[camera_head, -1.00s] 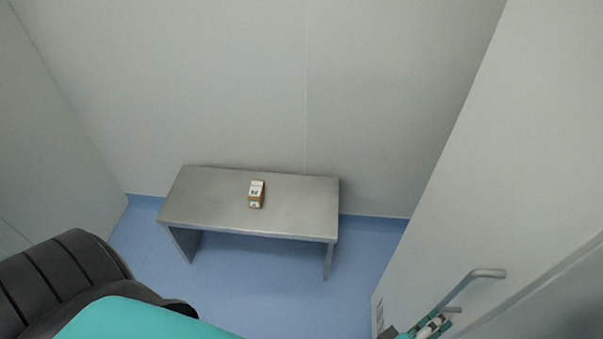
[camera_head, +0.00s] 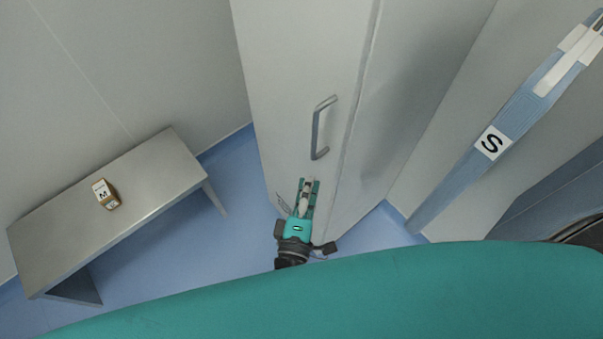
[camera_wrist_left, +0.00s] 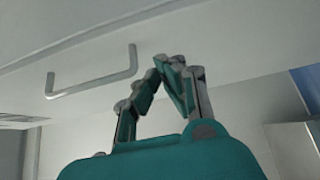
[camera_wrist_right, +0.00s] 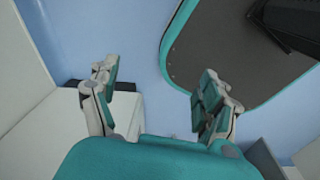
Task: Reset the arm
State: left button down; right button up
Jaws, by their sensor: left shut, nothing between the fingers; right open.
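My left gripper (camera_head: 308,187) is in the lower middle of the head view, just below the metal handle (camera_head: 316,130) of a pale door (camera_head: 300,60). In the left wrist view its fingers (camera_wrist_left: 165,62) are together with nothing between them, and the handle (camera_wrist_left: 95,88) shows to their left, apart from them. My right gripper is not in the head view. In the right wrist view its fingers (camera_wrist_right: 157,78) are wide apart and empty, above blue floor.
A metal bench (camera_head: 165,165) with a small brown-and-white box (camera_head: 105,194) on it stands at the left by the wall. A blue upright with an "S" label (camera_head: 492,143) stands at the right. Blue floor (camera_head: 235,190) is clear between bench and door.

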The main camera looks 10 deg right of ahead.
pick_arm(q)
jog(key=s+d+b, duration=0.2)
jog(key=s, duration=0.5)
jog(key=s+a+f+m+g+y, duration=0.1)
jog(key=s+a+f+m+g, duration=0.15)
jog(key=f, duration=0.75)
jog(key=s+a+f+m+g, duration=0.2)
jog(key=a+f+m+g, duration=0.15)
jog(key=f, duration=0.65)
jog(key=s+a+f+m+g+y, duration=0.15)
jog(key=a+f+m, duration=0.25)
jog(key=f, duration=0.6)
jog(key=s+a+f+m+g+y, duration=0.1)
jog(key=s+a+f+g, duration=0.1)
jog(key=s+a+f, duration=0.3)
jog(key=s+a+f+m+g+y, duration=0.2)
jog(key=s+a+f, duration=0.3)
jog(key=a, duration=0.6)
jog(key=s+a+f+m+g+y, duration=0.2)
jog(key=s+a+f+g, duration=0.2)
jog(key=s+a+f, duration=0.2)
jog(key=shift+a+f, duration=0.5)
jog(key=shift+a, duration=0.55)
pick_arm(e)
jog(key=f, duration=0.1)
jog(key=w+f, duration=0.1)
jog(key=shift+d+f, duration=0.3)
pick_arm(q)
jog(key=shift+s, duration=0.1)
